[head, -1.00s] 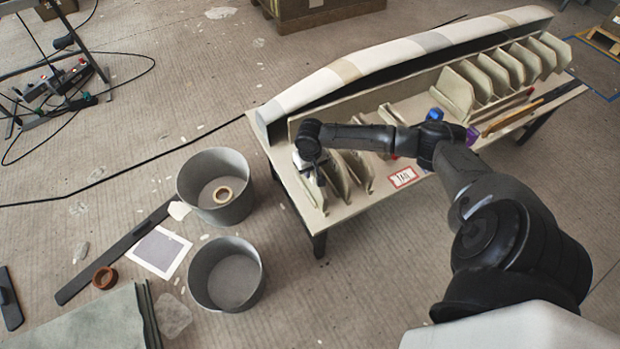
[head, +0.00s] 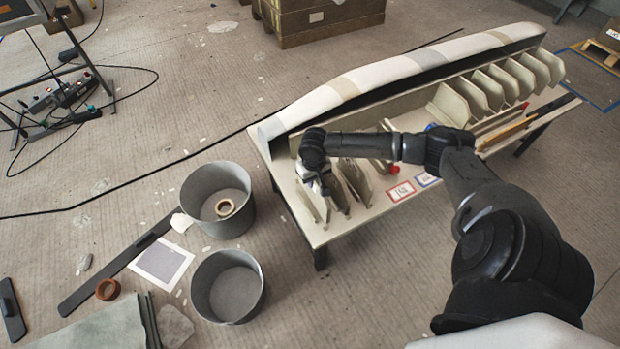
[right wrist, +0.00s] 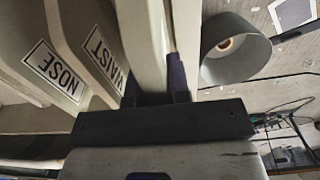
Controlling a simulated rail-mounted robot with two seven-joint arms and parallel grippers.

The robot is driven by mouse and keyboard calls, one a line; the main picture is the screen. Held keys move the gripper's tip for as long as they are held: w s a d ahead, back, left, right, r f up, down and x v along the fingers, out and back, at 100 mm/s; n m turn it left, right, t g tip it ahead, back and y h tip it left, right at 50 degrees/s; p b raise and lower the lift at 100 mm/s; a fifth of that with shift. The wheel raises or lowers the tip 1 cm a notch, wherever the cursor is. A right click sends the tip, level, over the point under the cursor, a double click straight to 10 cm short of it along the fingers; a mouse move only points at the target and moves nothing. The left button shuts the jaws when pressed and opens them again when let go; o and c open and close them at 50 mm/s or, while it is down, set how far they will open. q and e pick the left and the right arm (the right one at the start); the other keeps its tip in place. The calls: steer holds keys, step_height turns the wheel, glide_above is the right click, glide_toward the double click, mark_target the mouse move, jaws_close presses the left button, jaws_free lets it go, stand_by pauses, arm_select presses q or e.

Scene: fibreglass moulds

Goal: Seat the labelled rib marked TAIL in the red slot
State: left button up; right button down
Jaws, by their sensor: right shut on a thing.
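My right gripper (head: 322,186) is at the near left end of the mould table. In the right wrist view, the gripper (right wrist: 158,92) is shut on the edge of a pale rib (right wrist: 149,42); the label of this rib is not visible. Neighbouring ribs, marked NOSE (right wrist: 60,72) and WAIST (right wrist: 103,58), stand to its left. In the head view, pale ribs (head: 356,182) stand upright beside the gripper. A red-bordered card (head: 402,191) that seems to read TAIL lies on the table front. The slots are hard to make out. My left gripper is not in view.
A long pale mould (head: 350,86) runs along the back of the table (head: 350,226). A row of ribs (head: 490,88) stands towards its right end. A blue-bordered card (head: 426,179) lies by the red one. Two grey buckets (head: 238,178) (head: 214,290) stand on the floor at left.

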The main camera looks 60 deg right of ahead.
steer(key=s+a+r+p, duration=0.3)
steer(key=s+r+p, duration=0.25)
steer(key=s, duration=0.45)
steer(key=w+a+r+n+p, duration=0.3)
steer(key=w+a+r, duration=0.9)
steer(key=a+r, duration=0.35)
steer(key=w+a+r+n+p, duration=0.2)
steer(key=a+r, duration=0.3)
steer(key=r, duration=0.5)
steer(key=w+a+r+n+p, duration=0.1)
steer(key=w+a+r+n, duration=0.15)
steer(key=a+r, duration=0.5)
steer(key=s+r+p, duration=0.2)
steer(key=r+p, duration=0.9)
steer(key=p, duration=0.1)
steer(key=s+d+r+p, duration=0.1)
steer(key=s+r+p, duration=0.2)
steer(key=r+p, duration=0.9)
steer(key=s+d+r+p, duration=0.1)
steer(key=s+r+p, duration=0.2)
steer(key=r+p, duration=0.9)
steer(key=shift+s+r+m+p, duration=0.2)
steer(key=shift+m+p, duration=0.25)
steer(key=shift+p, duration=0.4)
